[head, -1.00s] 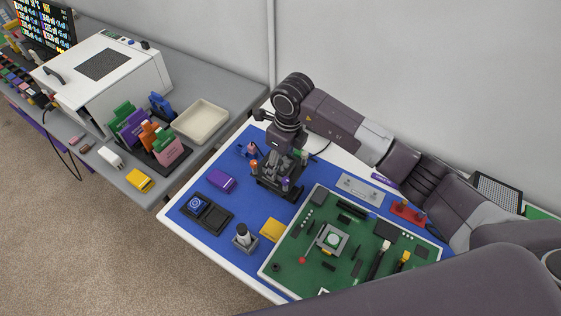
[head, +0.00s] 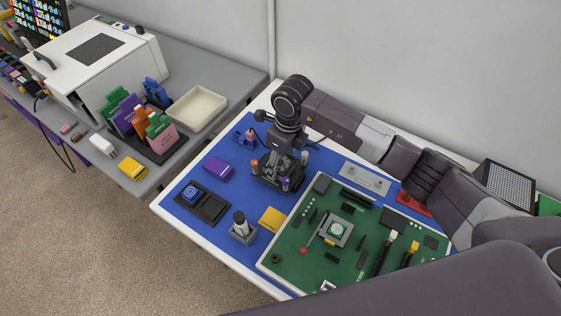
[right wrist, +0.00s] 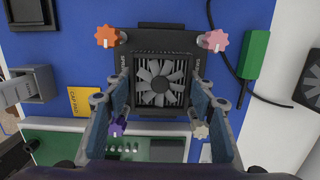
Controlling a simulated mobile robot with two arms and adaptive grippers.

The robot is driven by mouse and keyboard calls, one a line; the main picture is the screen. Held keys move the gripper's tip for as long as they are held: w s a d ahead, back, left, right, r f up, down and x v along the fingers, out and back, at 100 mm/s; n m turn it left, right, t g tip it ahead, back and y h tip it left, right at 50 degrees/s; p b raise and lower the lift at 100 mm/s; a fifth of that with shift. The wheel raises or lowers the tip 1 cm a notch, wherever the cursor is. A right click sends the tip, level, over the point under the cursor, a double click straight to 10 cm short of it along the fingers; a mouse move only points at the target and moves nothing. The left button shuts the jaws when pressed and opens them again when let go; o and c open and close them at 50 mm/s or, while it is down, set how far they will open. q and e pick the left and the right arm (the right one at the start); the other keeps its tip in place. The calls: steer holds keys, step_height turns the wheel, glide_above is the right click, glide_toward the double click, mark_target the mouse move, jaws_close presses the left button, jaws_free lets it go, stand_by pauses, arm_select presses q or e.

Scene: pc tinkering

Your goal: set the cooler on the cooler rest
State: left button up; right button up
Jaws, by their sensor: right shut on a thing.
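The cooler, a dark finned block with a grey fan (right wrist: 160,82), sits between the fingers of my right gripper (right wrist: 162,98) in the right wrist view. My right gripper is shut on it. Under and around the cooler is a black base (right wrist: 135,42) with orange, pink, purple and white knobs at its corners; I take it as the cooler rest. I cannot tell whether the cooler touches it. In the head view my right gripper (head: 279,168) points down over this base (head: 266,181), and the cooler is mostly hidden. My left gripper is not in view.
A green circuit board (head: 300,240) lies in front and right of the base. A purple box (head: 218,168), a yellow pad (head: 272,219), a black tray (head: 216,210) and a grey holder (head: 243,234) stand on the blue mat. A cream tray (head: 198,108) is on the grey bench.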

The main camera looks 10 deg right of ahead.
steer(key=o, duration=1.6)
step_height(320, 180, up, 12)
steer(key=s, duration=0.1)
steer(key=shift+d, duration=0.45)
